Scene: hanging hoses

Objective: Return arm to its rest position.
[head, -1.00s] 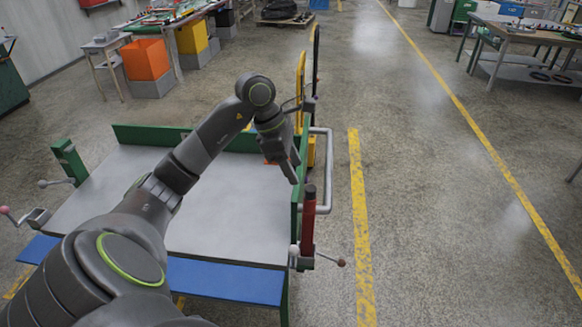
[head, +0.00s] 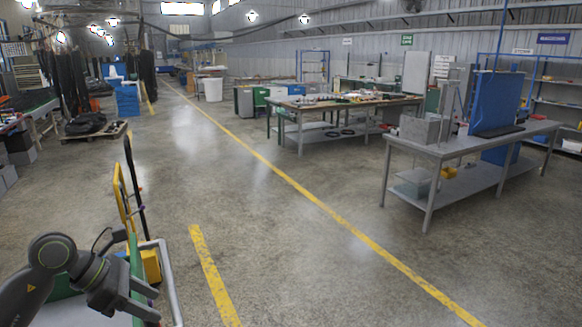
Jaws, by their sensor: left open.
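My left arm (head: 45,270) comes in at the bottom left corner, with only its outer part in the picture. Its gripper (head: 149,300) points right, with two dark fingers apart and nothing seen between them. It is in front of the green side board (head: 136,270) of a workbench; I cannot tell whether they touch. My right arm and gripper are out of view.
Beside the gripper are a metal rail (head: 172,285) and a yellow hand truck (head: 121,195). Grey tables (head: 470,145) stand at the right. Black hoses (head: 68,80) hang at the back left. The middle floor is clear.

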